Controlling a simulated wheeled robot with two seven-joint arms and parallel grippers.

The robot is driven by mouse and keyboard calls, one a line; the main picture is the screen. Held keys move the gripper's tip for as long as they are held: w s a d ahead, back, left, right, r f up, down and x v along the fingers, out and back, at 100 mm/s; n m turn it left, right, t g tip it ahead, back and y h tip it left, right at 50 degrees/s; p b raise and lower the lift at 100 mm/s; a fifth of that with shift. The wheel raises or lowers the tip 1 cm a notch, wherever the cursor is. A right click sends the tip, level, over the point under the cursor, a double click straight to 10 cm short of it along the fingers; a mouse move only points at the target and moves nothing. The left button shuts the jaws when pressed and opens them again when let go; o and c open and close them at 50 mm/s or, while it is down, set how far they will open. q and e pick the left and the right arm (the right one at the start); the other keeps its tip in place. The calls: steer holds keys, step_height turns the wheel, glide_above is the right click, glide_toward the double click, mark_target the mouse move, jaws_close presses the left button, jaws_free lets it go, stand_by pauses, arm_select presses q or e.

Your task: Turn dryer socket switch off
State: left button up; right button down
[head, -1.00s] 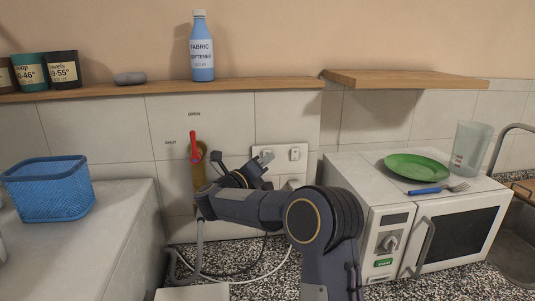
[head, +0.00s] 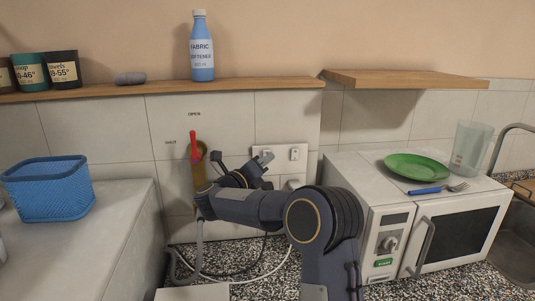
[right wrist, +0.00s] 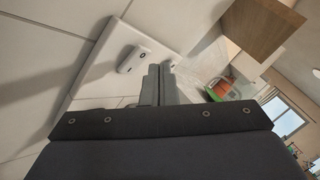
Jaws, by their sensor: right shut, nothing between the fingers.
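A white double socket plate (head: 283,149) is on the tiled wall, right of the red-handled valve. A small white switch (head: 295,154) shows on its right half; the left half is partly covered by my gripper. My right gripper (head: 265,159) is shut and empty, its tips close to the plate's left half. In the right wrist view the plate (right wrist: 97,72) runs diagonally, with one raised white switch (right wrist: 131,59) just left of the shut fingertips (right wrist: 160,72). I cannot tell whether the tips touch the plate. My left gripper is not in view.
A white microwave (head: 365,185) bearing a green plate (head: 417,166) and a fork stands to the right. A red-handled valve (head: 194,147) with hoses is left of my gripper. A wooden shelf (head: 120,95) runs above. A blue basket (head: 47,190) sits at left.

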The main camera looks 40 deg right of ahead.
steer(key=shift+w, duration=0.15)
stand_by(0.4)
steer(key=shift+w+d+b, duration=0.2)
steer(key=shift+w+b, duration=0.05)
steer(key=shift+b, duration=0.1)
steer(key=shift+w+d+r, duration=0.1)
steer(key=shift+w+d, duration=0.05)
steer(key=shift+w, duration=0.1)
stand_by(0.7)
steer(key=shift+s+a+b, duration=0.35)
steer(key=shift+s+b, duration=0.3)
steer(key=shift+b, duration=0.5)
